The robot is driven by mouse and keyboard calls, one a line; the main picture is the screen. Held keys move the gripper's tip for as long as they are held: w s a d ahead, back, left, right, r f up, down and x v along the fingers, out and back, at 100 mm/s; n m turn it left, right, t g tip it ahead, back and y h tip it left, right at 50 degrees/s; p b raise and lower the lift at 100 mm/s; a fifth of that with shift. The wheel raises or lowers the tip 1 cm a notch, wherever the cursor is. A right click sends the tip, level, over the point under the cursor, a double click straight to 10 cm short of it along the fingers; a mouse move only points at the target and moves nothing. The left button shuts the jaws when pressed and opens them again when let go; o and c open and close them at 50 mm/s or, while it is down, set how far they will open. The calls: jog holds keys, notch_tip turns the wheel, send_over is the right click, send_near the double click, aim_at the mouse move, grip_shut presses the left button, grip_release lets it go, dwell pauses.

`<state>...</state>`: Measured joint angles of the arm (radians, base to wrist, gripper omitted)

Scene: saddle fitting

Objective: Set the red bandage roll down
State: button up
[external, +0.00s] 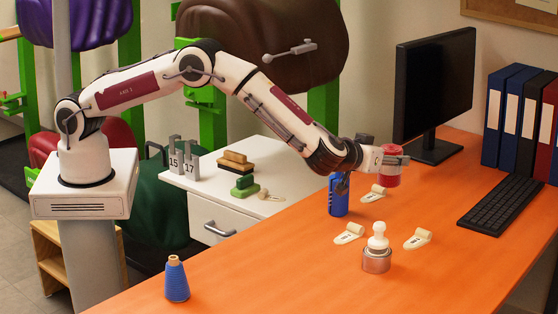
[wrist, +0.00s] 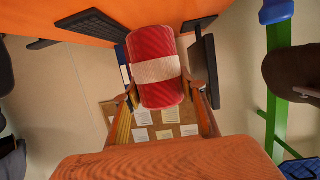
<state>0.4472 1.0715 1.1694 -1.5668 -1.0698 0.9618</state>
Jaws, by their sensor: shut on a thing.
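The red bandage roll (external: 390,178) shows in the external view at my gripper's end, over the orange desk, with part of it hidden by the finger. In the wrist view the roll (wrist: 152,50) is red with a pale band around its middle, held between the two fingers. My gripper (external: 398,160) is shut on it and points sideways to the right; it also shows in the wrist view (wrist: 163,92). I cannot tell exactly how far the roll is above the desk (external: 290,268).
A blue item (external: 338,196) stands left of the roll. Beige tagged pieces (external: 373,194) lie nearby. A white-knobbed metal weight (external: 377,254) and a blue thread cone (external: 176,279) stand nearer. The monitor (external: 434,88) and keyboard (external: 501,203) are right. The desk's front middle is clear.

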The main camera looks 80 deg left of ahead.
jog(key=s+a+f+n+g+y, duration=0.1)
jog(key=s+a, duration=0.2)
jog(key=s, duration=0.8)
jog(key=s+a+f+n+g+y, duration=0.1)
jog(key=s+a+f, duration=0.1)
jog(key=s, duration=0.9)
jog(key=shift+a+n, duration=0.3)
jog(key=shift+a, duration=0.15)
notch_tip(320, 180, down, 6)
jog(key=shift+f, duration=0.15)
jog(key=shift+f, duration=1.8)
